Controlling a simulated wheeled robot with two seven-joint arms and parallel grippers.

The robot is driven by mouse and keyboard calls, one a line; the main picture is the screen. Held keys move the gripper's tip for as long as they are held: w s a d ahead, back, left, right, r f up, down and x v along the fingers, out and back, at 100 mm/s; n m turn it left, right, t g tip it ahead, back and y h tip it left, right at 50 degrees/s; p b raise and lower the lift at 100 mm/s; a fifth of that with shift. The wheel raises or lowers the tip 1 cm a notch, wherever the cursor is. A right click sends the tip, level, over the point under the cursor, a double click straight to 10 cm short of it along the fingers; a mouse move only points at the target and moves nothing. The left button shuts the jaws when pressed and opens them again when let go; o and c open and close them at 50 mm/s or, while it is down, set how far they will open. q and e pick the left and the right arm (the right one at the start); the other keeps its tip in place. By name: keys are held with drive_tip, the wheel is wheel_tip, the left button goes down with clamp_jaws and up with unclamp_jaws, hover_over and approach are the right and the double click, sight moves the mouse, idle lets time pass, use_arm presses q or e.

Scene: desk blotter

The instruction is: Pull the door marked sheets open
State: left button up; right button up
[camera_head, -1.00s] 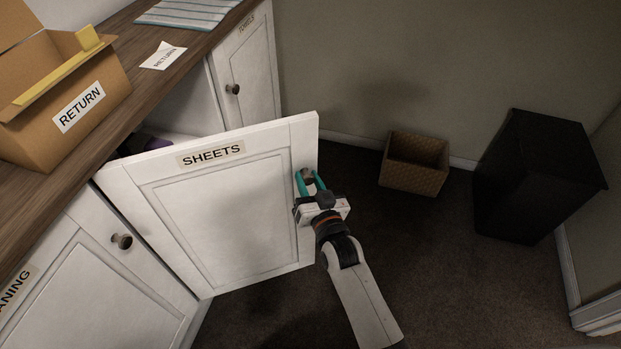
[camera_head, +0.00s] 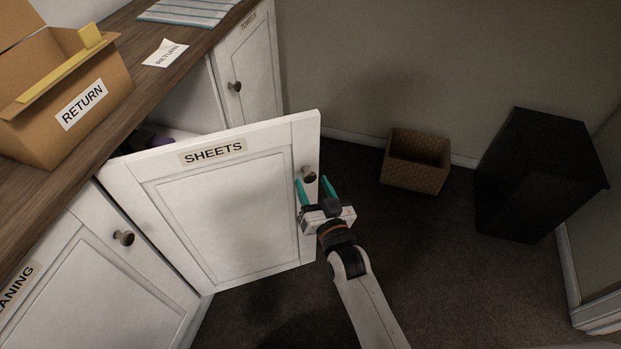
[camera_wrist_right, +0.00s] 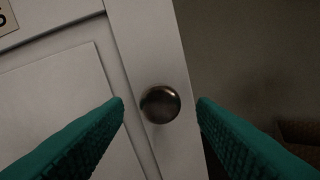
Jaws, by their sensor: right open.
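The white cabinet door marked SHEETS (camera_head: 225,210) stands swung well out from the cabinet in the head view. Its round dark knob (camera_head: 309,174) is near the free edge. My right gripper (camera_head: 314,188) is open just in front of the knob, with its teal fingers apart. In the right wrist view the knob (camera_wrist_right: 160,104) sits between the two spread fingertips, with a gap on both sides and no contact visible. The door face (camera_wrist_right: 75,95) fills the left of that view. My left gripper is not in view.
A wooden counter (camera_head: 120,75) holds an open RETURN box (camera_head: 60,85) and a RETURN paper (camera_head: 165,53). The TOWELS door (camera_head: 245,75) and a neighbouring door with a knob (camera_head: 75,270) are shut. A woven basket (camera_head: 414,178) and black bin (camera_head: 530,180) stand on the floor.

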drive_tip(key=v, duration=0.5)
